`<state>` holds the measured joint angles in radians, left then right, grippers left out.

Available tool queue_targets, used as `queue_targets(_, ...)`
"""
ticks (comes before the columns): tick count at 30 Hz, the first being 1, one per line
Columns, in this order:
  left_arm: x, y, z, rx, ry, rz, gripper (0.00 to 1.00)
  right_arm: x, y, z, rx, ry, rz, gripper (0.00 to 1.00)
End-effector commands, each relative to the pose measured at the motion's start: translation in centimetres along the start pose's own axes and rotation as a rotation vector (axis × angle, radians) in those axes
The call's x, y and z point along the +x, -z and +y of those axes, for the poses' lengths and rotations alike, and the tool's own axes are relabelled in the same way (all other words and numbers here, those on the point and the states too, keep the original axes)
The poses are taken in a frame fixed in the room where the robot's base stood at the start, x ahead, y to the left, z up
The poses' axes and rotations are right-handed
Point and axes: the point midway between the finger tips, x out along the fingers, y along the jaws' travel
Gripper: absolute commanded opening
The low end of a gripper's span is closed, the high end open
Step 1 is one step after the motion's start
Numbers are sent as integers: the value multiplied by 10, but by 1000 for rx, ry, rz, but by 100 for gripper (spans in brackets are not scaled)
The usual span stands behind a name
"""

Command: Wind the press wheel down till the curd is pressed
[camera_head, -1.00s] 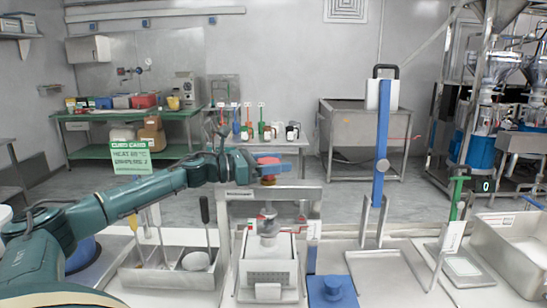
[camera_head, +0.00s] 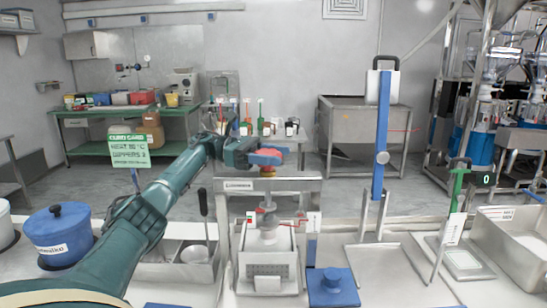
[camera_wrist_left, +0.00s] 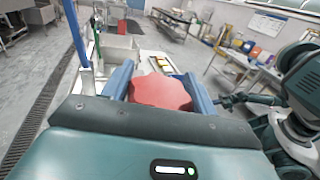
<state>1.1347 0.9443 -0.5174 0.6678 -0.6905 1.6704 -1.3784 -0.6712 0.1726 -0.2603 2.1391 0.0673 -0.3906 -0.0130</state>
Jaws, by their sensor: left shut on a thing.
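The press is a steel frame (camera_head: 268,185) standing over a perforated steel box (camera_head: 268,271). A grey press plate on a spindle (camera_head: 268,222) hangs at the box's top. The red press wheel (camera_head: 266,158) sits above the crossbar; it also shows in the left wrist view (camera_wrist_left: 160,92). My left gripper (camera_head: 264,156) reaches in from the left and is shut on the wheel, with a blue finger on either side of it in the wrist view. Curd inside the box is mostly hidden by the plate. My right gripper is not in view.
A blue lidded pot (camera_head: 58,235) and a tray with ladles (camera_head: 198,252) stand left of the press. A green card (camera_head: 129,145) is behind my arm.

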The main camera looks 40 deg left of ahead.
Motion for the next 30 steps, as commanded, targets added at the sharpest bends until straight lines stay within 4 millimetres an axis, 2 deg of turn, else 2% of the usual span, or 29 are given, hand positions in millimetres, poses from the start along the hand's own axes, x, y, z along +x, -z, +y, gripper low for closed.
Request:
queue_targets(17, 1, -3, 0, 4, 22, -6, 35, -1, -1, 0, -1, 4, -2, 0)
queue_targets(18, 0, -3, 0, 4, 22, -6, 61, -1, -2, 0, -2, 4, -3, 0)
queue_targets(25, 0, -2, 0, 3, 21, -3, 80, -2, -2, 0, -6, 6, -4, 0)
queue_targets(30, 0, -1, 0, 2, 21, -2, 80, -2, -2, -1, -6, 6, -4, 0)
